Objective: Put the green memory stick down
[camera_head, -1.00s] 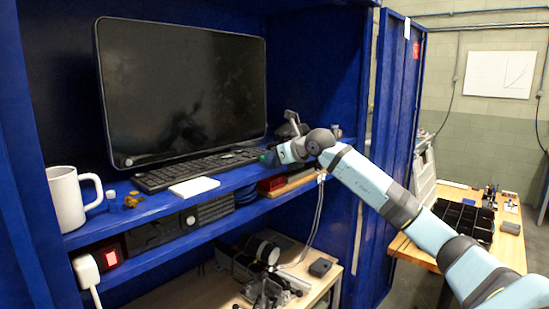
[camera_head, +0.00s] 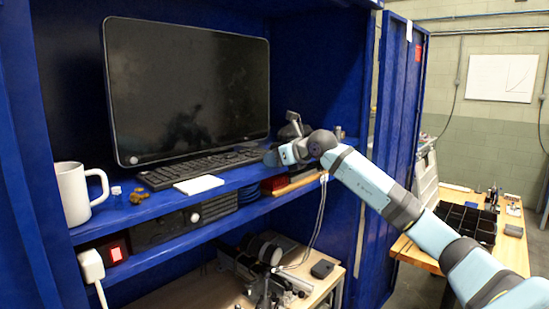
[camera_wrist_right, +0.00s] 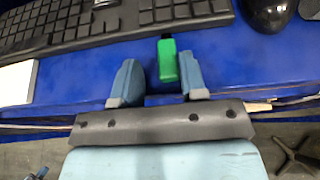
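The green memory stick (camera_wrist_right: 167,62) shows in the right wrist view, on the blue shelf (camera_wrist_right: 80,85) just in front of the black keyboard (camera_wrist_right: 110,22). Its dark end points toward the keyboard. My right gripper (camera_wrist_right: 158,72) is open around it, with a wide gap to the left finger. The stick is close to the right finger; I cannot tell whether they touch. In the head view my right gripper (camera_head: 274,156) is at the shelf's front right, and the stick is hidden there.
A black mouse (camera_wrist_right: 268,12) lies right of the keyboard. A white pad (camera_head: 198,185) lies in front of the keyboard, left of my gripper. A monitor (camera_head: 190,90) stands behind, and a white mug (camera_head: 75,192) stands at the far left of the shelf.

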